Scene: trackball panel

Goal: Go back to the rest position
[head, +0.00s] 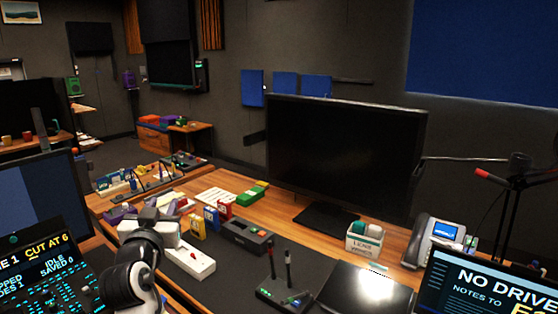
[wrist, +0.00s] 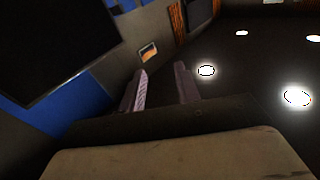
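My gripper (wrist: 161,80) shows in the wrist view with its two fingers apart and nothing between them. It points away from the desk, toward the upper wall and the ceiling lights (wrist: 206,71). In the head view my white and black arm rises at the lower left, in front of the desk (head: 215,283). The fingers cannot be made out clearly there. The trackball cannot be made out in either view.
A large black monitor (head: 345,155) stands at the desk's back. A white box (head: 364,241), a phone (head: 436,243), a dark device with upright sticks (head: 284,294) and several small coloured boxes crowd the desk. A lit control screen (head: 42,262) is left of my arm.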

